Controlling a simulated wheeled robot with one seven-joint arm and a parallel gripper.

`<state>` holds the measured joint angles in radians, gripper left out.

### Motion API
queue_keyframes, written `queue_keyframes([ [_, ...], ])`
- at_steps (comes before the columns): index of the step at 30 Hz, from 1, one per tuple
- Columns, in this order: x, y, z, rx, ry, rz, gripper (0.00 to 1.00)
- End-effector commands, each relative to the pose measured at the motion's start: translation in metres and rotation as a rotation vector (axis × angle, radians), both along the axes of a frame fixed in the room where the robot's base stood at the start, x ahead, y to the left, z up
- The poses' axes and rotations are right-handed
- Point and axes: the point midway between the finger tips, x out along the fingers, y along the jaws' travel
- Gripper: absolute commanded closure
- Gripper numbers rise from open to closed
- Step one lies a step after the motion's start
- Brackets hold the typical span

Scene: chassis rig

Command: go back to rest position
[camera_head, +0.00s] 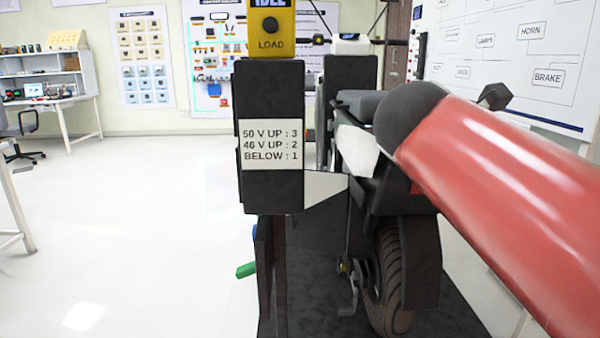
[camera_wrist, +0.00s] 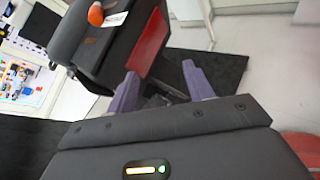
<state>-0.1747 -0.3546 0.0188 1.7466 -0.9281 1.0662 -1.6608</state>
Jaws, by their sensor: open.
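My gripper (camera_wrist: 160,90) shows in the wrist view with its two purple fingers spread apart and nothing between them. It is not seen in the head view, where my red arm link crosses the right side. Beyond the fingers in the wrist view is a dark box-shaped body (camera_wrist: 100,45) with an orange knob-like part (camera_wrist: 96,15) and a white label. The fingers appear apart from it, though the exact gap is hard to tell.
A scooter-like vehicle with a black tyre (camera_head: 388,275) stands on a dark mat (camera_head: 455,310). A black post carries a voltage label (camera_head: 271,145) and a yellow unit (camera_head: 271,28) reading IDLE and LOAD. A desk (camera_head: 55,108) stands far left.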

Motion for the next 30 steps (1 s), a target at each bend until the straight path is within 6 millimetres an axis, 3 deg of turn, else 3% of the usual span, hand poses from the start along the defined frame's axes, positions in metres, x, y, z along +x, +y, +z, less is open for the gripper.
queue_keyframes([
  [8,-0.039,0.008,-0.083,0.509,-0.125,-0.216,0.48],
  [15,-0.105,0.035,-0.196,1.218,-0.295,-0.746,0.48],
  [18,-0.129,0.049,-0.234,1.45,-0.361,-1.003,0.48],
  [24,-0.156,0.067,-0.275,1.694,-0.442,-1.354,0.48],
  [30,-0.16,0.07,-0.281,1.727,-0.455,-1.414,0.48],
])
